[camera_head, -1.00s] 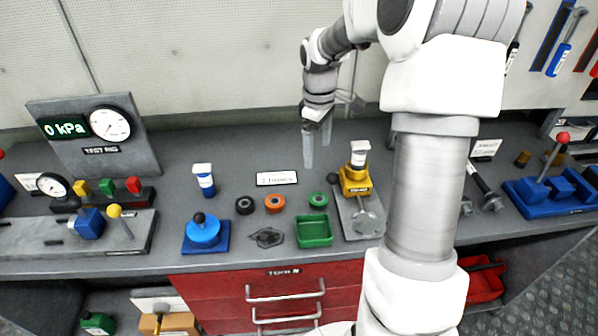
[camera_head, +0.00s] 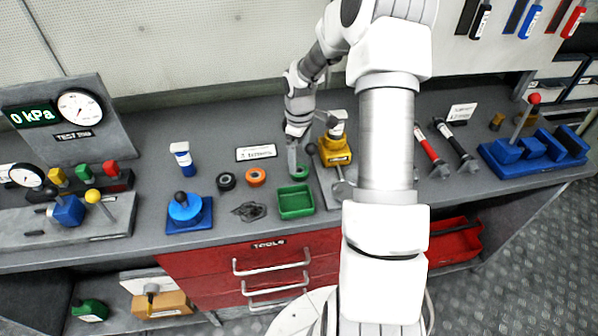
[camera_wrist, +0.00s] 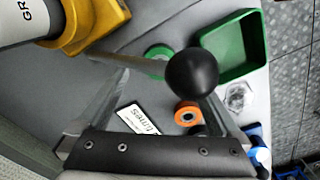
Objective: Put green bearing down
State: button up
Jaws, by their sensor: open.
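The green bearing (camera_head: 299,171) lies on the grey bench just behind the green tray (camera_head: 296,202). In the wrist view the green bearing (camera_wrist: 157,53) is partly hidden behind a black ball knob (camera_wrist: 193,73) on a rod. My gripper (camera_head: 293,163) is just above and beside the bearing in the head view. In the wrist view my gripper (camera_wrist: 168,92) has its fingers spread apart, with nothing held between them. The knob stands close in front of the fingers. I cannot tell whether it touches them.
The yellow pump (camera_head: 336,150) stands right beside my gripper. An orange bearing (camera_head: 256,177) and a black bearing (camera_head: 226,181) lie to the left, with a label card (camera_head: 256,153) behind them. A blue device (camera_head: 185,210) stands farther left. The bench behind the card is clear.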

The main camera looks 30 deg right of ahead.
aim_at(298, 170)
jog(key=shift+w+a+f+p, duration=0.15)
jog(key=shift+f+p, duration=0.2)
jog(key=shift+f, duration=2.25)
grip_shut()
jog(key=shift+r, duration=0.1)
notch_tip(298, 170, up, 8)
jog(key=shift+f+b, duration=0.25)
jog(key=shift+b, duration=0.1)
jog(key=s+a+b, duration=0.3)
jog(key=s+a, duration=0.9)
jog(key=s, duration=0.1)
jog(key=w+m, duration=0.1)
jog(key=m, duration=0.1)
jog(key=w+a+f+m, duration=0.1)
jog(key=w+m, duration=0.1)
jog(key=w+a+f+m, duration=0.1)
jog(key=w+m, duration=0.1)
jog(key=shift+w+a, duration=0.2)
jog(key=shift+w, duration=0.05)
jog(key=shift+w+a+f+m, duration=0.2)
jog(key=shift+w+m, duration=0.4)
jog(key=shift+m, duration=0.4)
